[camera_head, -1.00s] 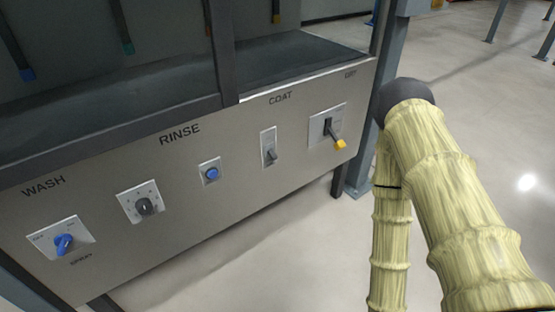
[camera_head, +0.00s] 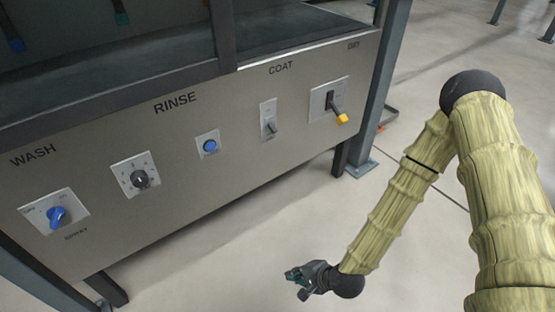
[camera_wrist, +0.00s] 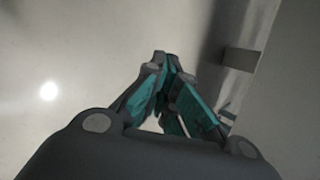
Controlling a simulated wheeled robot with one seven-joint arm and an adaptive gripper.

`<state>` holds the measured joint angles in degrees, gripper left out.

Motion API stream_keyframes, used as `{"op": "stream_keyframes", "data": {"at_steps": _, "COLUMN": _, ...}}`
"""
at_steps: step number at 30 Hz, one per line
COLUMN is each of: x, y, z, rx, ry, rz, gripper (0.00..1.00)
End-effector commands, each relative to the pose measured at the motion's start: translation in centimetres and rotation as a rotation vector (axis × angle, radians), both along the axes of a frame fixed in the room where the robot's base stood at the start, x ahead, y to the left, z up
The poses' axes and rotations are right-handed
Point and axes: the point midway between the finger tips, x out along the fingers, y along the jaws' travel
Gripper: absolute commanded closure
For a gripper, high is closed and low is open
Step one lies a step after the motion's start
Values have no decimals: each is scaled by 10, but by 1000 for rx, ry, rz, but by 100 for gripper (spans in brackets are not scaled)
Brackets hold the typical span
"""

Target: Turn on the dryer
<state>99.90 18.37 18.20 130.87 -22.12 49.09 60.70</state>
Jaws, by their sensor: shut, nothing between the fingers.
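The control under the DRY label is a yellow-tipped lever (camera_head: 341,118) on a light plate (camera_head: 328,100) at the right end of the grey panel (camera_head: 225,185). The lever sticks out and points down and to the right. My gripper (camera_head: 291,275) is low over the floor, in front of the panel and well apart from the lever. In the wrist view my gripper (camera_wrist: 166,66) has its teal-padded fingers together at the tips, with nothing between them. The lever cannot be made out in the wrist view.
Other controls on the panel are a toggle switch (camera_head: 270,127) under COAT, a blue button (camera_head: 209,146), a dark dial (camera_head: 140,180) and a blue knob (camera_head: 57,215). A steel post (camera_head: 380,90) stands right of the panel. The floor (camera_head: 230,255) in front is clear.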

Motion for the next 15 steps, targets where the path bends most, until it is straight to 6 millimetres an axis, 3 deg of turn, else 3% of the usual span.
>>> {"op": "stream_keyframes", "data": {"at_steps": 1, "x": 20, "y": 9, "z": 3, "rx": 78, "ry": -4, "rz": -71, "gripper": 100}}
{"op": "stream_keyframes", "data": {"at_steps": 7, "x": 95, "y": 34, "z": 41, "rx": 417, "ry": 11, "rz": -329, "gripper": 100}}
{"op": "stream_keyframes", "data": {"at_steps": 15, "x": 191, "y": 36, "z": 115, "rx": 912, "ry": 67, "rz": -577, "gripper": 100}}
